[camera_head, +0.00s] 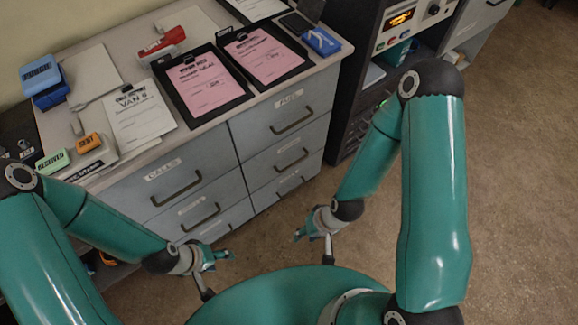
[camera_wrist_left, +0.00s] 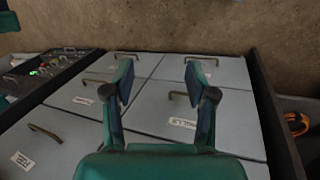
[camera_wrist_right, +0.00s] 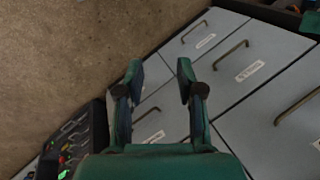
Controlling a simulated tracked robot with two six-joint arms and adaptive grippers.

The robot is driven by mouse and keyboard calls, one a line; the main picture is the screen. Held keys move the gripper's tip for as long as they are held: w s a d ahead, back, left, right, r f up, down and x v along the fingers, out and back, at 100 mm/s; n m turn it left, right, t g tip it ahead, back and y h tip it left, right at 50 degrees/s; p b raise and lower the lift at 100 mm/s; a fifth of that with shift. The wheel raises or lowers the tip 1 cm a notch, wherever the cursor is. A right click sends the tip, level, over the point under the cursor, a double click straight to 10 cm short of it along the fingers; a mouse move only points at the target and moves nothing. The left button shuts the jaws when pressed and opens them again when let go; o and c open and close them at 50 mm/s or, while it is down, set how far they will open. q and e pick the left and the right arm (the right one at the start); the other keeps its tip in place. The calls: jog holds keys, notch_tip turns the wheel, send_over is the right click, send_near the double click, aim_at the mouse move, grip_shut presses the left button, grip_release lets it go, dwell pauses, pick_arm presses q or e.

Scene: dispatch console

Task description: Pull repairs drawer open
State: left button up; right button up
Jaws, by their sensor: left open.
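The grey cabinet has two columns of drawers with bar handles, all seemingly shut. The top drawers read CALLS (camera_head: 165,172) and FUEL (camera_head: 289,98). The lower labels are too small to read, so I cannot tell which is the repairs drawer; candidates include the middle left drawer (camera_head: 222,192) and middle right drawer (camera_head: 260,166). My left gripper (camera_head: 216,257) is open and empty in front of the left column; its spread fingers (camera_wrist_left: 160,80) show in the left wrist view. My right gripper (camera_head: 310,232) is open and empty, apart from the drawers; its fingers (camera_wrist_right: 159,80) show in the right wrist view.
The cabinet top holds clipboards with pink sheets (camera_head: 208,88), a red stapler (camera_head: 162,42), stamps (camera_head: 88,143) and a blue box (camera_head: 42,78). A dark console rack (camera_head: 350,105) stands to the right. Carpet (camera_head: 520,130) in front is clear.

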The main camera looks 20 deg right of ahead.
pick_arm(q)
jog(key=shift+o, duration=0.5)
notch_tip(320, 180, down, 9)
jog(key=b, duration=0.8)
jog(key=shift+b, duration=0.4)
pick_arm(e)
jog(key=w+d+f+m+t, duration=0.25)
jog(key=w+f, duration=0.25)
jog(key=f, duration=0.3)
jog(key=m+t+y+b, duration=0.1)
jog(key=m+t+b, duration=0.9)
jog(key=b, duration=2.1)
send_near(291, 165)
pick_arm(q)
notch_tip(291, 165, down, 36)
jog(key=b, duration=0.4)
jog(key=shift+b, duration=0.35)
pick_arm(e)
jog(key=shift+n+t, duration=0.35)
jog(key=shift+t, duration=0.4)
jog(key=shift+s+a+f+x, duration=0.1)
jog(key=shift+f+x, duration=0.2)
jog(key=shift+x, duration=1.35)
jog(key=shift+s+a+f+x, duration=0.1)
jog(key=shift+f+x, duration=0.25)
jog(key=shift+x, duration=1.3)
jog(key=shift+s+f+x, duration=0.1)
jog(key=shift+f+x, duration=0.2)
jog(key=shift+x, duration=1.4)
grip_shut()
